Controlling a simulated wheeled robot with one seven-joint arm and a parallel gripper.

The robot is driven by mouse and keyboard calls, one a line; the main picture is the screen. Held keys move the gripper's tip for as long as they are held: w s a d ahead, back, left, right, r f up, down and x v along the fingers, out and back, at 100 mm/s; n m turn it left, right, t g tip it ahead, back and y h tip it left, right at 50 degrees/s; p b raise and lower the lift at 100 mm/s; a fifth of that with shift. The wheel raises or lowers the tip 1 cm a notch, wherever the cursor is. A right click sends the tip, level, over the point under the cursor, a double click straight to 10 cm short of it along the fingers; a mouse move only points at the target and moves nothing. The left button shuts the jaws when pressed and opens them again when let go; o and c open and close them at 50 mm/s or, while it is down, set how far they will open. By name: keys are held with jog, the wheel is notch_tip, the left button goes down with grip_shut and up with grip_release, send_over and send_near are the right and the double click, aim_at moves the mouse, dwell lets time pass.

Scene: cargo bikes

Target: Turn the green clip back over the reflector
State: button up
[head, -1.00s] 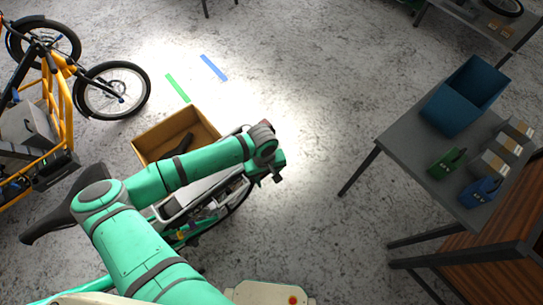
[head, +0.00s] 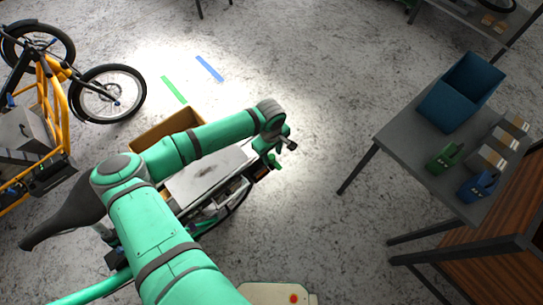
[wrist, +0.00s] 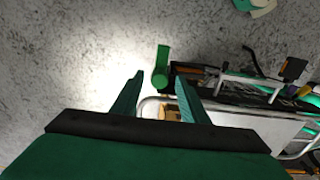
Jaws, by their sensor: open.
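The green clip (wrist: 161,68) sticks out beyond the end of the bike's rear rack in the wrist view. It shows as a small green piece just below my wrist in the head view (head: 275,160). A dark part at the rack end (wrist: 172,77) adjoins the clip; I take it for the reflector mount, but the reflector's face is not clear. My gripper (wrist: 160,75) is open and empty, with one finger on each side of the clip in the picture. I cannot tell the depth between fingertips and clip, and no contact is visible.
The bike's rack plate (head: 210,173) lies under my forearm, with a cardboard box (head: 165,127) behind. An orange cargo bike (head: 55,95) stands left. A grey table (head: 400,135) with a blue bin (head: 460,95) stands right. The floor between is clear.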

aim_at(275, 162)
jog(key=shift+f, duration=1.15)
grip_shut()
